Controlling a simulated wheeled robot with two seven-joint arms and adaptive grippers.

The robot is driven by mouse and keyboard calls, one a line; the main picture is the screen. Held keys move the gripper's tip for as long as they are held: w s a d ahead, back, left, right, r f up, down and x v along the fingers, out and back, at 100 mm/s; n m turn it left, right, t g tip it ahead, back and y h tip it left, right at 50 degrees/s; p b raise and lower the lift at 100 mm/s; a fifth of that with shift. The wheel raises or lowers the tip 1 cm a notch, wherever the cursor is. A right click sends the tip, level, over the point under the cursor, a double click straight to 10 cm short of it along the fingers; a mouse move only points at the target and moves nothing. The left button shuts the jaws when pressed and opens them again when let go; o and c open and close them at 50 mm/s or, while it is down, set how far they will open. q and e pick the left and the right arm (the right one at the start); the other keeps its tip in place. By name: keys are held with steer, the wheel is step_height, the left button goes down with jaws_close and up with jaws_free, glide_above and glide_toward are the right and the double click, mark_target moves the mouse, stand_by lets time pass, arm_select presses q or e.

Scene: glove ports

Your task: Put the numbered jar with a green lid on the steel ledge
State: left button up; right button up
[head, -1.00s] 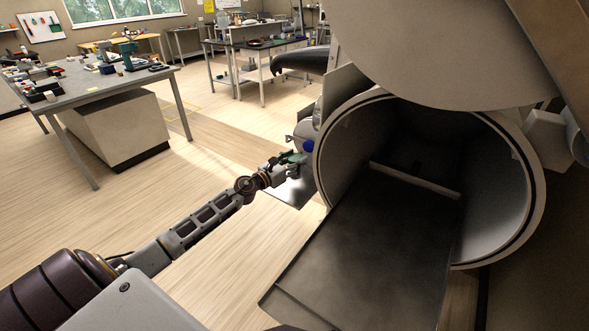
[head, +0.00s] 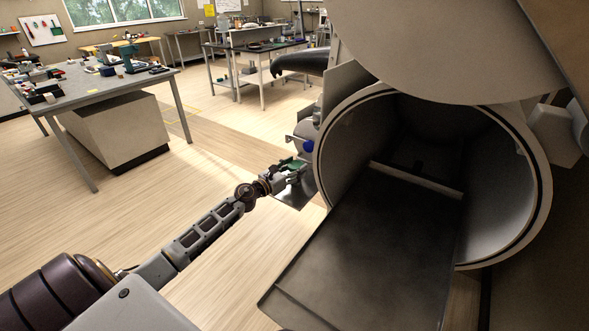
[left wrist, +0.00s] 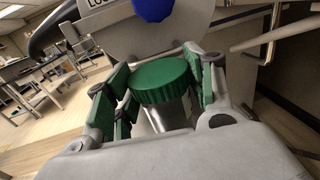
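The jar's round green lid (left wrist: 162,80) shows between the fingers of my left gripper (left wrist: 160,88) in the left wrist view. The pads are close on both sides, and the gripper looks shut on the jar. Its grey body (left wrist: 168,115) is mostly hidden; no number is readable. In the head view, my left gripper (head: 292,170) and the green lid (head: 295,164) are left of the large round port. A flat steel ledge (head: 291,195) lies below them; I cannot tell whether the jar touches it. My right gripper is not in view.
The open round port (head: 540,190) has a dark sliding tray (head: 365,255) reaching out of it. A blue knob (head: 308,147) is close beyond the gripper. A grey workbench (head: 90,82) with tools stands far left. Open floor (head: 130,215) lies between.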

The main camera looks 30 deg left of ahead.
mark_target(290, 171)
arm_select(q)
steer(key=o, duration=0.3)
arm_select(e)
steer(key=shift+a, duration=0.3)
arm_select(q)
steer(key=shift+r, duration=0.2)
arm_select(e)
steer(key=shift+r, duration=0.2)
arm_select(q)
steer(key=shift+s+a+f, duration=0.15)
steer(key=shift+s+a, duration=0.05)
steer(key=shift+s, duration=0.5)
steer(key=shift+v, duration=1.15)
steer(key=shift+b+v, duration=0.65)
steer(key=shift+v, duration=1.55)
steer(key=shift+b+v, duration=0.4)
steer(key=shift+v, duration=1.55)
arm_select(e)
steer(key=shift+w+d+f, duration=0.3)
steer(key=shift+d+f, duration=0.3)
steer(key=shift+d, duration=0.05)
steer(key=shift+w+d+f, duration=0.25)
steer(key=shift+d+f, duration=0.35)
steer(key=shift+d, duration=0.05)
arm_select(q)
steer(key=shift+d, duration=0.1)
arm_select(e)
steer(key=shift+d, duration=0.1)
